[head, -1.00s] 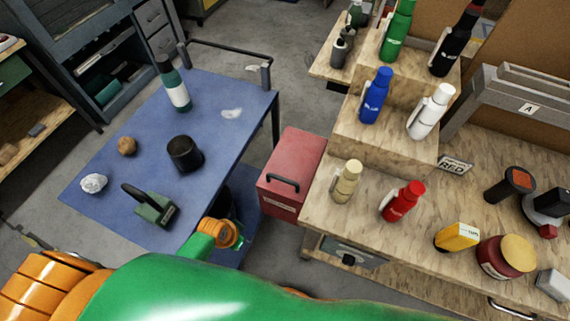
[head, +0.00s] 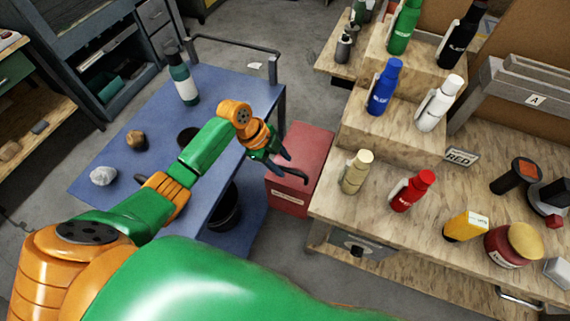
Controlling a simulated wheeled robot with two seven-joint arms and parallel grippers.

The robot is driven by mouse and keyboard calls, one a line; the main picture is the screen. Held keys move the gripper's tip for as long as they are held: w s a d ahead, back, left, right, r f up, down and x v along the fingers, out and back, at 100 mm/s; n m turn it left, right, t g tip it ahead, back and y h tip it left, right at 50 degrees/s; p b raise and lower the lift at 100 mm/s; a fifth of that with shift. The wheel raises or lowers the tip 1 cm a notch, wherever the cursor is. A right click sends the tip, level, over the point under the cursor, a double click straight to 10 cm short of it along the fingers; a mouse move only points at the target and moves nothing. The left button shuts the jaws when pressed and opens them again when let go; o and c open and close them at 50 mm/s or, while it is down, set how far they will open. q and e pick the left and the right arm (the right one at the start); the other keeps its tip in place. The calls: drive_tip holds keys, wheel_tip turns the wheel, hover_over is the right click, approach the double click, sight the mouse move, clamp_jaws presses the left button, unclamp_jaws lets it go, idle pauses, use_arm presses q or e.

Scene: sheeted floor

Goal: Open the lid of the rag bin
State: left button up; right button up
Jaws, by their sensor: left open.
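The rag bin looks to be the red box (head: 302,190) with a dark handle (head: 293,174) on its front and a pale label below it. It stands on the floor between the blue cart and the wooden bench, and its lid looks shut. My left gripper (head: 284,166) is open at the handle, its fingers close to the handle's left end. I cannot tell whether they touch it. My right gripper is not in view.
The blue cart (head: 232,92) holds a green bottle (head: 183,80), a brown lump (head: 137,140) and a white crumpled piece (head: 103,176). The wooden bench (head: 390,225) at right carries a beige bottle (head: 355,172) and a red bottle (head: 413,191) near the bin.

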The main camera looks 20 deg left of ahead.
use_arm(q)
drive_tip(key=shift+x, duration=1.2)
clamp_jaws()
idle(0.4)
